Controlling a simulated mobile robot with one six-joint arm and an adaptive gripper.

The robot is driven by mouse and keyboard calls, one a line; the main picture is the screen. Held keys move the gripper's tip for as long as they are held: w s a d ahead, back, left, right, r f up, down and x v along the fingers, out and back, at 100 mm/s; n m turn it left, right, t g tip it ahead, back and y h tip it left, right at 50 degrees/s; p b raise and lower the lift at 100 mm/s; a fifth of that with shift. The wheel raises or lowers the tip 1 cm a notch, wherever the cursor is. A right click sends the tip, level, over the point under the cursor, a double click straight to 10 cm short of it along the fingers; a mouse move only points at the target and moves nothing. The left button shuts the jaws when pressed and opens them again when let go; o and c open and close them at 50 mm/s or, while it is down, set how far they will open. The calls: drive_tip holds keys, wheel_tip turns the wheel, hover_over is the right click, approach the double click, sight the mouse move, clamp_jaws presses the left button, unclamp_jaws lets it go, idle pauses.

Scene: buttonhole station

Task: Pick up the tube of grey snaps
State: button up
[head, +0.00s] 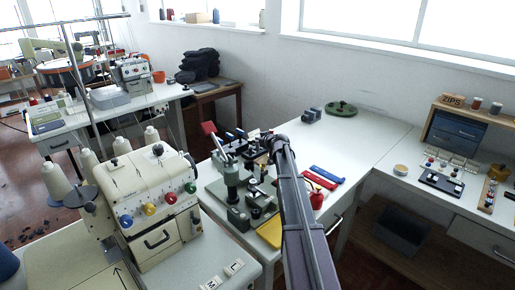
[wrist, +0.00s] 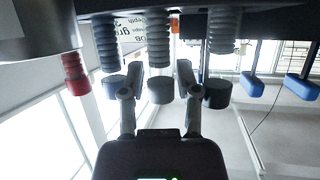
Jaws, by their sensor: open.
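My gripper (wrist: 157,78) is open in the wrist view, its two fingers apart, with a dark grey-capped ribbed post (wrist: 160,50) showing between or beyond them. I cannot tell whether they touch it. Similar ribbed posts stand to its left (wrist: 108,45) and right (wrist: 222,32). I cannot tell which of them is the tube of grey snaps. In the head view my arm reaches to a dark rack (head: 237,137) beside the green press (head: 231,170), and it hides my fingertips and part of the rack.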

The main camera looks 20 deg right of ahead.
clamp_jaws()
drive_tip(key=shift+r, duration=0.15)
idle(0.4)
wheel_tip(320, 180, up, 4)
drive_tip(key=p, duration=0.4)
drive_tip(key=shift+f, duration=0.2)
drive_tip(key=s+d, duration=0.2)
drive_tip(key=s, duration=0.5)
drive_tip(key=s+d+r+p, duration=0.1)
drive_tip(key=s+d, duration=0.1)
drive_tip(key=s, duration=0.6)
drive_tip(key=shift+s+d, duration=0.15)
drive_tip(key=shift+d, duration=0.2)
